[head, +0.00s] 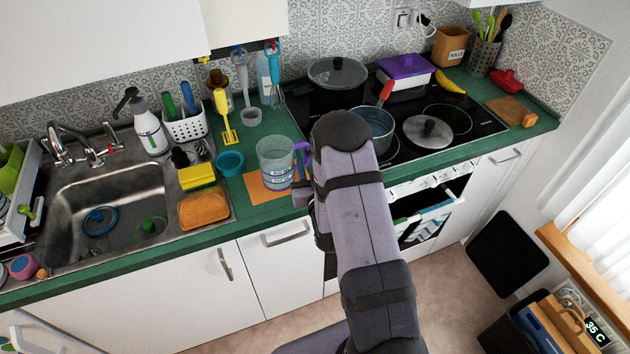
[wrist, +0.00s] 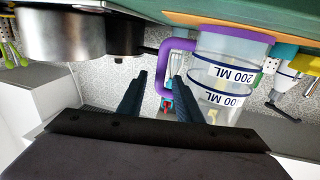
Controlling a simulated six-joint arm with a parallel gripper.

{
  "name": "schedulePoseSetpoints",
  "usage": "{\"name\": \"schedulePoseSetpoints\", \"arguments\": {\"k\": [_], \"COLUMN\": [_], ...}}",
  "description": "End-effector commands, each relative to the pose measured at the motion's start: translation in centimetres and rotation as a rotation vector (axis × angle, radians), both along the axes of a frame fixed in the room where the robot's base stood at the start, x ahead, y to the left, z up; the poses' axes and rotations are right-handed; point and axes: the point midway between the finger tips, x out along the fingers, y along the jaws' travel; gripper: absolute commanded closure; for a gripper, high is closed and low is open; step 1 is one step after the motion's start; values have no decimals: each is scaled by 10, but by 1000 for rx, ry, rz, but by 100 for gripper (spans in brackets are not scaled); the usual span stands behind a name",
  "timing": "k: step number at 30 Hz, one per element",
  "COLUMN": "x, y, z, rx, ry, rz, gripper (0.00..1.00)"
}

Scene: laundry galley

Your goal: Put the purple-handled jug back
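The clear jug (head: 274,161) with dark measuring bands and a purple handle (head: 302,155) stands upright on an orange mat (head: 258,192) near the counter's front edge. Its handle points right, toward my arm. In the wrist view, which is upside down, the jug (wrist: 222,72) shows "200 ML" and its purple handle (wrist: 163,68). My gripper (wrist: 158,82) is open, and the upright part of the handle appears between its fingertips. I cannot tell how deep the handle sits there. In the head view my arm hides most of the gripper.
A teal bowl (head: 230,163), a yellow sponge (head: 197,176) and the sink (head: 105,208) lie left of the jug. A steel saucepan (head: 376,127) with a red handle sits on the hob to the right.

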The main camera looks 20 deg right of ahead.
Motion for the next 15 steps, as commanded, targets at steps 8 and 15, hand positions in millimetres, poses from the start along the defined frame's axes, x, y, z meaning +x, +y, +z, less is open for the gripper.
{"name": "schedulePoseSetpoints", "arguments": {"k": [8,15], "x": [-46,-74], "y": [9,15], "z": [-3,-2], "rx": [0,0], "ry": [2,1], "rz": [0,0], "gripper": [68,68]}}
